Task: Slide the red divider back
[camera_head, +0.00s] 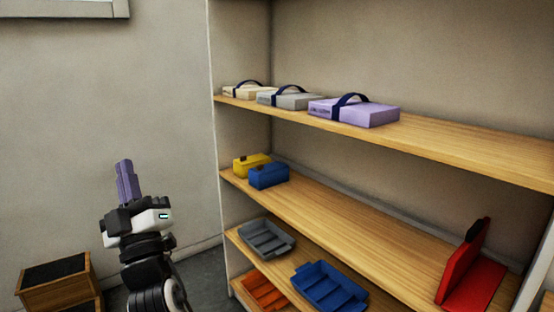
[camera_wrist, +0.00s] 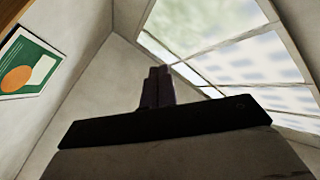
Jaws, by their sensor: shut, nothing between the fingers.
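The red divider (camera_head: 466,262) stands at the right end of the middle shelf (camera_head: 370,225) in the head view. It has an upright plate and a flat foot lying on the shelf. My gripper (camera_head: 125,166) is at the left of the head view, outside the shelving, pointing up with its purple fingers together and empty. It is far from the divider. In the wrist view the shut fingers (camera_wrist: 157,74) point toward a wall and window. The divider does not show in the wrist view.
A yellow box (camera_head: 250,165) and a blue box (camera_head: 268,176) stand at the middle shelf's left end. The shelf between them and the divider is clear. The upper shelf holds a purple case (camera_head: 354,112) and others. Trays (camera_head: 330,287) lie below. A wooden crate (camera_head: 56,279) stands at lower left.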

